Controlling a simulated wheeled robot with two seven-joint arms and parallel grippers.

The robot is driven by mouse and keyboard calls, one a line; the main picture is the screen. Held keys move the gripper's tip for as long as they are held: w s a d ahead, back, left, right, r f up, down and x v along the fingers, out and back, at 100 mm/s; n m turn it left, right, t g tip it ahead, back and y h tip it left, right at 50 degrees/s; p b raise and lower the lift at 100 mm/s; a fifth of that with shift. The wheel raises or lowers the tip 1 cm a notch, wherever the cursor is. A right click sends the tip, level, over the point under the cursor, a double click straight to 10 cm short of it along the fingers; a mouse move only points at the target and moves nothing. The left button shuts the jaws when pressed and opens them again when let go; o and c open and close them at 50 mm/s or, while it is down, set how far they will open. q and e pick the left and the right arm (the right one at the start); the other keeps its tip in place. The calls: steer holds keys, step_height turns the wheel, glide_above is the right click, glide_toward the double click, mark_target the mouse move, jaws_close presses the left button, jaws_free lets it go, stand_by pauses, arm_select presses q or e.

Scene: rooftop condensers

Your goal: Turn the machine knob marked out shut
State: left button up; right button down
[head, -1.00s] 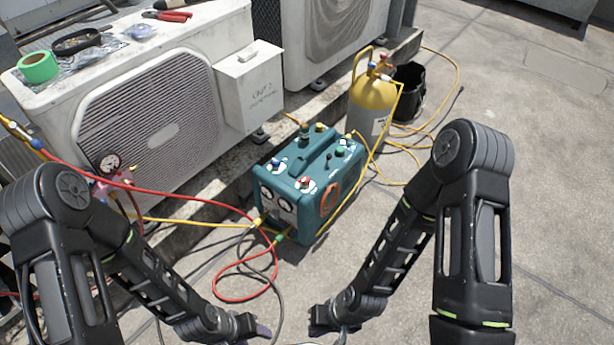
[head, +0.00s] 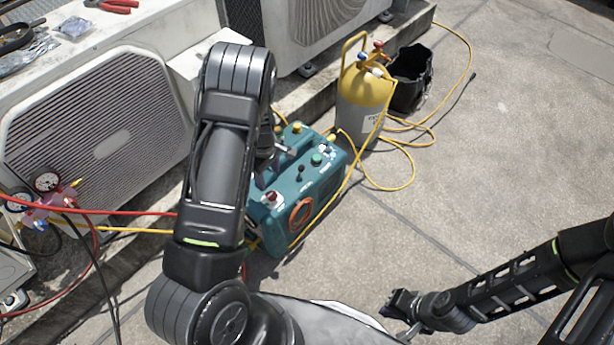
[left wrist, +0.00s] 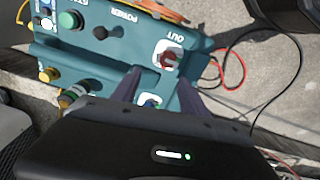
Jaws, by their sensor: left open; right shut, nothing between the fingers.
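The teal machine (head: 322,190) stands on the ground before the condensers. In the left wrist view its top shows a red knob (left wrist: 168,59) on a white plate beside the word OUT. In the head view a red knob (head: 271,197) shows close beside my left arm. My left gripper (left wrist: 160,84) is open above the machine top, fingers pointing toward the red knob, with nothing held. A blue knob (left wrist: 152,102) shows between the fingers, partly hidden. In the head view the forearm partly hides the left gripper (head: 272,170). My right gripper (head: 402,318) is shut and empty, low over the ground.
A green knob (left wrist: 68,20) and a black POWER switch (left wrist: 99,32) share the machine top. A yellow cylinder (head: 362,105) and black bucket (head: 411,78) stand behind. Yellow hoses (head: 385,188) lie around. A gauge manifold (head: 48,205) is at left. Ground at right is clear.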

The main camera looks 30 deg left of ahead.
mark_target(272, 194)
arm_select(q)
steer(key=shift+s+d+n, duration=0.15)
steer(key=shift+d+n, duration=0.15)
steer(key=shift+d, duration=0.05)
steer(key=shift+s+d+r+n, duration=0.1)
steer(key=shift+s+n, duration=0.3)
step_height(272, 194, down, 8)
steer(key=shift+b, duration=0.9)
steer(key=shift+c, duration=0.4)
jaws_close()
